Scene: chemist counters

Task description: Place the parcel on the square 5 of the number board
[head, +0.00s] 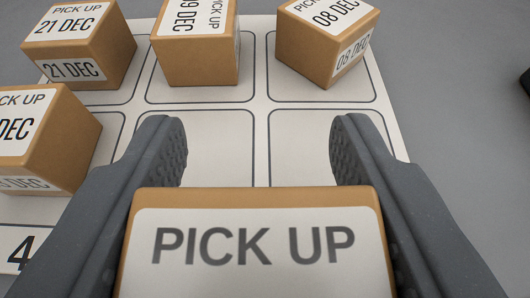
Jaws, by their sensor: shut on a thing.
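My gripper (259,150) is shut on a brown parcel (255,240) with a white label reading "PICK UP". The parcel fills the lower middle of the view, between the two dark fingers, and its lower part is cut off by the frame. Beyond it lies the white number board (260,100) with dark-outlined squares. The numeral 4 shows at the lower left. The middle square (212,150) of the second row, to the right of the square with the 4, shows bare in its far part. Its near part and any numeral are hidden by the held parcel.
The far row holds three labelled parcels: one at left (80,45), one in the middle (195,45), and one turned askew at right (325,40). Another parcel (40,140) stands on the left square of the second row. The right square (305,150) looks bare. Grey counter (440,100) lies right.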

